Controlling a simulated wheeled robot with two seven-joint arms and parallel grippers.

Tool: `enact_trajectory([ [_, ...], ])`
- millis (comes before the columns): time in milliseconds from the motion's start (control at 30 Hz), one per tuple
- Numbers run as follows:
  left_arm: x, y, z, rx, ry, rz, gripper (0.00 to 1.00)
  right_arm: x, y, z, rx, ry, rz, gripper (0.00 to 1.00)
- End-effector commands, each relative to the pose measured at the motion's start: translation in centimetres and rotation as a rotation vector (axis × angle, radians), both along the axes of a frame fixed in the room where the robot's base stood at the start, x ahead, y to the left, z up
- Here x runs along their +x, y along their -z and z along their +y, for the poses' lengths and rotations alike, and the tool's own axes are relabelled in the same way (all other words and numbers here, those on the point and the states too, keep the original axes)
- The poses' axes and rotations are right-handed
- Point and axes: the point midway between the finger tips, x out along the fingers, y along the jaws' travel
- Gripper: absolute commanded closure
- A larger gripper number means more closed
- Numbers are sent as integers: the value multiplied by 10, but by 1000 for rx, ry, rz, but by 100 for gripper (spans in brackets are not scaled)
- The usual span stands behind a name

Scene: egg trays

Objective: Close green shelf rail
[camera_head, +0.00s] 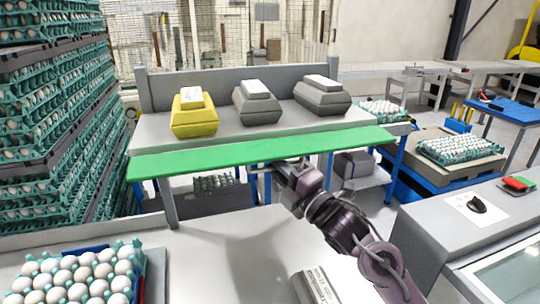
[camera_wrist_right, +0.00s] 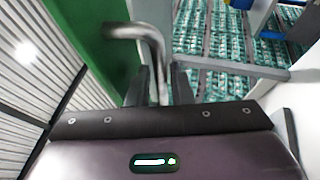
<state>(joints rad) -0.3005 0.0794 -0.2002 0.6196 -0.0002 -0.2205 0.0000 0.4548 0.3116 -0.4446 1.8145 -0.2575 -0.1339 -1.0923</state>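The green shelf rail (camera_head: 260,150) is a long flat panel along the front edge of the grey shelf. It lies folded outward, its broad face showing from above. My right gripper (camera_head: 285,168) is at the rail's lower front edge, right of its middle, with its fingertips partly hidden. In the right wrist view, a bent metal handle (camera_wrist_right: 136,31) stands by the green panel (camera_wrist_right: 85,35). The handle's rod runs down between the two dark fingers of my right gripper (camera_wrist_right: 163,85), which are close together around it. My left gripper is not in view.
A yellow egg carton (camera_head: 194,117) and two grey cartons (camera_head: 257,106) (camera_head: 322,98) stand on the shelf behind the rail. Stacked egg trays (camera_head: 50,130) rise at the left. A tray of eggs (camera_head: 80,275) sits on the near table (camera_head: 225,260), whose middle is clear.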

Motion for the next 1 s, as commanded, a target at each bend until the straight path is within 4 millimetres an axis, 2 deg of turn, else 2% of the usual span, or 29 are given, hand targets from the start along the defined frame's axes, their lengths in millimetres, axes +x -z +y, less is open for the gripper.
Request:
enact_trajectory([
  [133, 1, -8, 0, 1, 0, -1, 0, 12, -5, 10, 1, 0, 1, 80],
  [467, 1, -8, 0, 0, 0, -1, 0, 16, -5, 14, 0, 0, 0, 80],
  [633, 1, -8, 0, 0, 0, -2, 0, 16, -5, 14, 0, 0, 0, 100],
  [1000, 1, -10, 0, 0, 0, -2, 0, 16, -5, 13, -2, 0, 4, 100],
])
